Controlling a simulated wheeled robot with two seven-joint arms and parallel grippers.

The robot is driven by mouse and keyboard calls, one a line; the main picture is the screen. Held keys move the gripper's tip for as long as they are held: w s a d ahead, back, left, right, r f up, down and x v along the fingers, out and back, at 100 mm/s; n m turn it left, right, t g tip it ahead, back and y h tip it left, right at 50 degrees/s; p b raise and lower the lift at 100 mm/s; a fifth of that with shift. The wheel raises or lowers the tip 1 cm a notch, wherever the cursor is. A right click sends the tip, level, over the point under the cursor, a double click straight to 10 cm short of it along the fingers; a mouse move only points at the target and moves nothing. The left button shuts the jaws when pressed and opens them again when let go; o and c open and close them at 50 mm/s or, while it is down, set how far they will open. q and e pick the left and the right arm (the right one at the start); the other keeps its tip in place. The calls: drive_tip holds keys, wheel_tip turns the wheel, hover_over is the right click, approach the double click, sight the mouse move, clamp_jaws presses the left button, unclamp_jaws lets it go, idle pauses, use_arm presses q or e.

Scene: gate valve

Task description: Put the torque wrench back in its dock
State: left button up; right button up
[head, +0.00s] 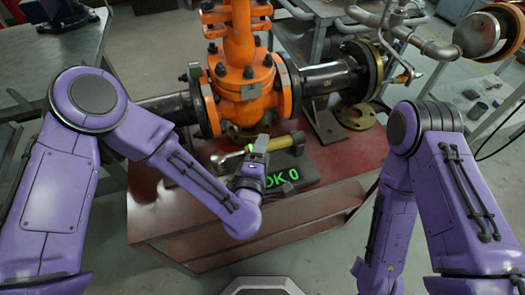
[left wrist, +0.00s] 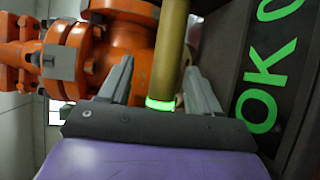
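The torque wrench (head: 284,143) has a yellow handle, a green ring and a silver head, which points left in the head view. It lies along the far side of a dark block marked with green "OK 0" (head: 305,172), which looks like its dock; I cannot tell whether it rests in it. My left gripper (head: 258,147) is at the wrench beside the green ring. In the left wrist view the yellow handle (left wrist: 169,50) passes between the two fingers (left wrist: 159,66), with a visible gap on the left side. My right gripper is not in view.
The orange gate valve (head: 240,85) stands behind the wrench, with flanged pipes on both sides. The red bench top (head: 165,205) is clear at its front left. A grey bracket (head: 325,125) stands at the back right, near a loose brass flange (head: 355,117).

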use_arm(q)
drive_tip(key=shift+s+f, duration=0.1)
drive_tip(key=shift+s, duration=0.05)
drive_tip(key=b+v, duration=0.1)
drive_tip(key=v, duration=0.9)
drive_tip(key=shift+s, duration=0.15)
